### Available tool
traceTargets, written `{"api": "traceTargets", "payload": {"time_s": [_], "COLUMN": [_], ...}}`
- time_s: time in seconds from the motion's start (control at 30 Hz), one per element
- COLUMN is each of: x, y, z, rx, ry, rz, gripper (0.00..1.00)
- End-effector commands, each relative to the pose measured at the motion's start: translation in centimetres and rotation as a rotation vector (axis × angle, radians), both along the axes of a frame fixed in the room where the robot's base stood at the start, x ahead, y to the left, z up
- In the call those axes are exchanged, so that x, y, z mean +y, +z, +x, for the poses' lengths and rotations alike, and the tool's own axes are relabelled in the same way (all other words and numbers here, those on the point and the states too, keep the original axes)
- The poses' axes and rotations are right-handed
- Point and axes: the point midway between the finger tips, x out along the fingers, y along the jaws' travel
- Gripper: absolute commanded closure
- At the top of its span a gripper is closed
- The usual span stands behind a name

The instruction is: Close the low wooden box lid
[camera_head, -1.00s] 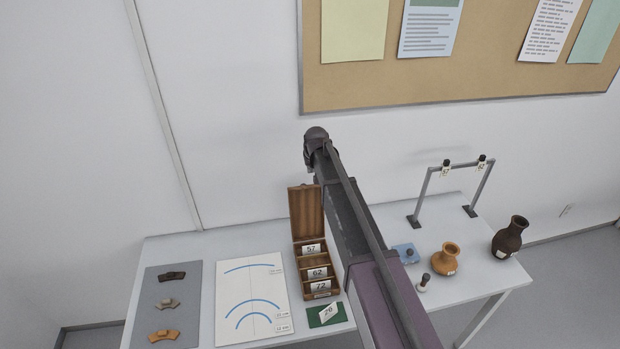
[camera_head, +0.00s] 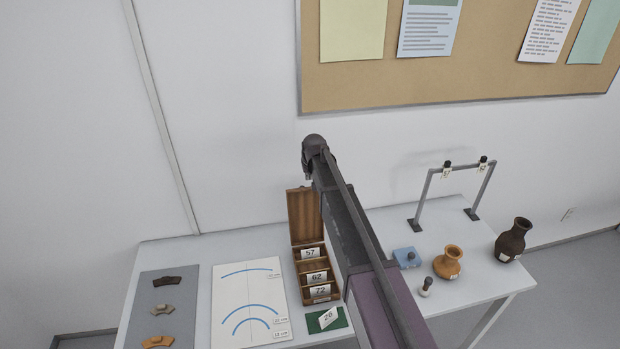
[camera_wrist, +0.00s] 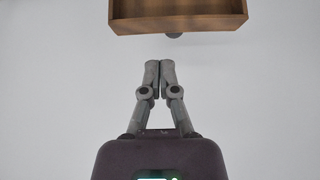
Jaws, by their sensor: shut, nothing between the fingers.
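The low wooden box (camera_head: 336,289) stands on the table, its open compartments holding cards 57, 62 and 72. Its lid (camera_head: 304,215) is open and stands up at the back edge, with its right side close to my arm in the picture. In the wrist view, a brown wooden part with a raised rim (camera_wrist: 180,23) crosses the top, with a dark round knob at its lower edge. My gripper (camera_wrist: 160,65) is shut and empty, its fingertips pointing toward that wooden part with a visible gap. In the head view my arm hides most of the gripper.
Left of the box lie a sheet with blue arcs (camera_head: 249,290) and a grey mat (camera_head: 150,300) with sherds. A green pad with card 26 (camera_head: 328,319) lies in front. To the right stand a grey rack (camera_head: 430,190), an orange jar (camera_head: 448,264) and a dark jar (camera_head: 512,240).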

Motion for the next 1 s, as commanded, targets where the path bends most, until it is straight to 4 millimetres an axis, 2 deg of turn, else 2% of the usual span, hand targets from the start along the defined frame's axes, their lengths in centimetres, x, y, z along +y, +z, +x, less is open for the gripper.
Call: {"api": "traceTargets", "payload": {"time_s": [0.03,0.6,1.0], "x": [0.1,0.4,0.5], "y": [-0.8,-4.9,-5.6], "z": [0.3,2.0,2.4], "rx": [0.0,0.0,0.0], "ry": [0.0,-0.001,-0.001], "rz": [0.0,0.0,0.0], "gripper": [1.0,1.0,1.0]}}
